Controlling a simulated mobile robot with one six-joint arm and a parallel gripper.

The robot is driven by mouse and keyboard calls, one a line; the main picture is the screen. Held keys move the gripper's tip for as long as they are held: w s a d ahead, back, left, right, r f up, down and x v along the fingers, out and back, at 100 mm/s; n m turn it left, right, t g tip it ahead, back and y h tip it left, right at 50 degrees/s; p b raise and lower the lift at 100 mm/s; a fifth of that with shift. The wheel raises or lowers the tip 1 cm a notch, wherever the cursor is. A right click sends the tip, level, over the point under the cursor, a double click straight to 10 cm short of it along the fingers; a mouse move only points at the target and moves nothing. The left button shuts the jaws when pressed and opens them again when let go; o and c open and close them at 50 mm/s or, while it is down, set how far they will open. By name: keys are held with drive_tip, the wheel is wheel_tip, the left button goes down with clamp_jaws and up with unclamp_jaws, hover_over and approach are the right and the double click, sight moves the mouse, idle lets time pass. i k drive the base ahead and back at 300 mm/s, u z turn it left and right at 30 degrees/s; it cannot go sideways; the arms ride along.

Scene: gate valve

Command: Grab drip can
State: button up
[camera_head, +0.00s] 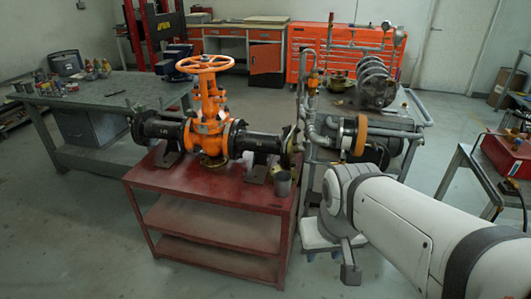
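A small dark grey can (282,184), apparently the drip can, stands upright on the front right corner of the red table (215,190). It is below the right end of the black pipe of the orange gate valve (208,125). My white arm reaches in from the lower right. The grey part at its end, which looks like my gripper (350,272), hangs to the right of the table and below its top, well apart from the can. Its fingers are too small and too turned to tell open from shut.
A cart with grey pipes and a motor (365,138) stands close behind and right of the can. A grey workbench (95,95) is at left. A red toolbox (505,155) sits on a bench at right. Floor in front is clear.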

sight(282, 178)
drive_tip(key=i, duration=0.95)
